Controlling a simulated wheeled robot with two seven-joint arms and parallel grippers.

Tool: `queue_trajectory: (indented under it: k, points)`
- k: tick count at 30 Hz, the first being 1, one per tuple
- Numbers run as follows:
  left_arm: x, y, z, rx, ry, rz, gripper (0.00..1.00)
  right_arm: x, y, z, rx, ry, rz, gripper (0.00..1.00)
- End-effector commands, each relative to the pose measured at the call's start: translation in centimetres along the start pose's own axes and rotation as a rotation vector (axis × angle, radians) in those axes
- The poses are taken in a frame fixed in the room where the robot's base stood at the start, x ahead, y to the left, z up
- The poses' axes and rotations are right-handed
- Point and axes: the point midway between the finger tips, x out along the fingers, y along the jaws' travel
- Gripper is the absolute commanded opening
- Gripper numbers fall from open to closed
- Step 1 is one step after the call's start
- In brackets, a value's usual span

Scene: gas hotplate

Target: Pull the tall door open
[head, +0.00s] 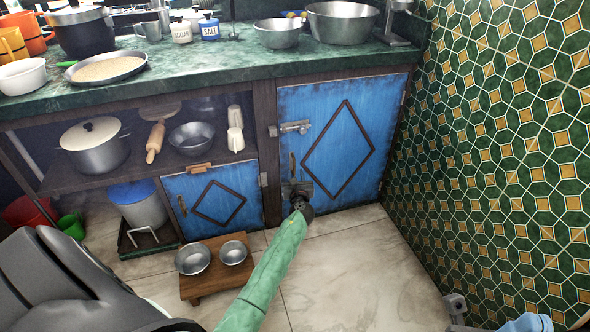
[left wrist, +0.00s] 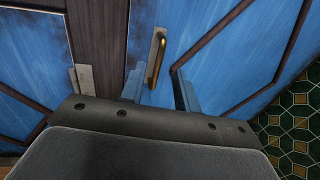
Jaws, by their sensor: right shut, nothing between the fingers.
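The tall blue door (head: 325,110) with a dark diamond frame looks shut in the cabinet, right of a wooden post. Its upright brass handle (left wrist: 157,58) is near its left edge and also shows in the head view (head: 292,165). A metal latch (head: 290,128) sits above it, at the door's left edge. My left gripper (head: 299,188) is just below the handle. In the left wrist view its blue fingers (left wrist: 158,78) are apart, with the handle just beyond and between the tips; contact cannot be told. My right gripper (head: 527,322) is shut and empty at the bottom right, partly cut off.
A small blue door (head: 225,175) is left of the post. A low wooden stool (head: 215,278) with two metal bowls stands on the floor before it. The tiled wall (head: 500,150) rises close on the right. The floor before the tall door is clear apart from my arm.

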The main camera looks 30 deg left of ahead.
Motion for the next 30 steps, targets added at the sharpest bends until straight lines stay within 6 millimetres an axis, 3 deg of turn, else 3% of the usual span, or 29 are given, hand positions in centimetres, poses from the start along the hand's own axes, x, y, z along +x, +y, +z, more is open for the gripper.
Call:
queue_trajectory:
  k: [9, 21, 26, 30]
  points:
    - [4.0, 0.0, -0.1, -0.001, 0.001, 0.001, 0.32, -0.5, -0.2, 0.2, 0.020, 0.005, 0.009, 0.00]
    - [4.7, 0.0, 0.0, -0.002, 0.000, 0.000, 0.32, -0.5, -0.2, 0.2, 0.025, 0.005, 0.011, 0.00]
    - [4.7, 0.0, 0.0, -0.002, 0.000, 0.000, 0.02, -0.5, -0.2, 0.2, 0.025, 0.006, 0.011, 0.00]
    - [4.7, 0.0, 0.0, -0.002, 0.000, 0.000, 0.00, -0.5, -0.2, 0.2, 0.024, 0.006, 0.011, 0.00]
